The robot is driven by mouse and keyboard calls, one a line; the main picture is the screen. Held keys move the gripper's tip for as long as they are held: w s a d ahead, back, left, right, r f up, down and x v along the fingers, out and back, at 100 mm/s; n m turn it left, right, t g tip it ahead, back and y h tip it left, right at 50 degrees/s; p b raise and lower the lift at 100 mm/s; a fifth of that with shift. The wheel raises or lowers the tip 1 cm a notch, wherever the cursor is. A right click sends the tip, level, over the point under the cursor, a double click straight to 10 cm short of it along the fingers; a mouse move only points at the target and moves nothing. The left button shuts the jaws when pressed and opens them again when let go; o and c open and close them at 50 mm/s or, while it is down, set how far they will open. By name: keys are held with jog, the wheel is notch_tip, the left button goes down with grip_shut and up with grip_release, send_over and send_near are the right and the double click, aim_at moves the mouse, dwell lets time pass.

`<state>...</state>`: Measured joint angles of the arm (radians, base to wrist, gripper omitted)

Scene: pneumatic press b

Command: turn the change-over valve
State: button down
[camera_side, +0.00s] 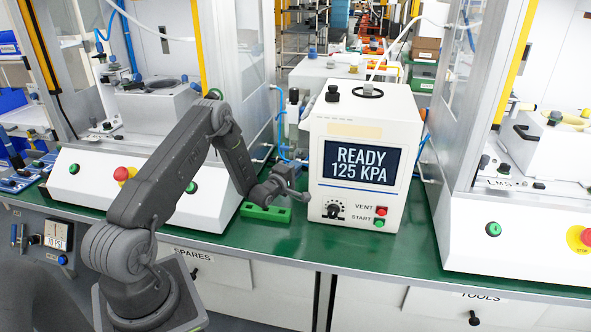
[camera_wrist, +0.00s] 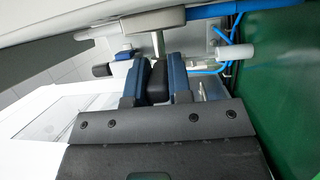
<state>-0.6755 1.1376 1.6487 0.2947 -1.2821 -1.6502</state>
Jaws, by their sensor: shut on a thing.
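The change-over valve's black handle (camera_wrist: 156,82) sits between the two blue-padded fingers of my gripper (camera_wrist: 154,85) in the wrist view. The fingers are shut on it from both sides. A light metal body shows just beyond the fingertips, and most of the valve is hidden by the fingers. In the side view my gripper (camera_side: 300,176) reaches to the lower left side of the white press box (camera_side: 358,125). The handle cannot be made out there.
The box's screen (camera_side: 358,163) reads READY 125 KPA, above a black dial (camera_side: 334,209) and red and green buttons. A green block (camera_side: 266,212) lies below my arm. Blue tubes (camera_wrist: 230,52) run close beside the fingers. White enclosures stand at both sides.

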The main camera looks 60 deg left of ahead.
jog(key=f+m+t, duration=0.1)
jog(key=t, duration=0.1)
jog(key=shift+a+f+t, duration=0.1)
jog(key=shift+f+t, duration=0.1)
jog(key=shift+t, duration=0.2)
jog(key=shift+w+a+f+m+t, duration=0.1)
jog(key=shift+f+m+t, duration=0.05)
jog(key=shift+m+t, duration=0.4)
jog(key=shift+w+f+m+t, duration=0.1)
jog(key=shift+f+m+t, duration=0.05)
jog(key=shift+m+t, duration=0.4)
jog(key=c, duration=1)
grip_release()
jog(key=shift+c, duration=0.2)
jog(key=v, duration=0.7)
jog(key=shift+f, duration=0.25)
jog(key=shift+s, duration=0.15)
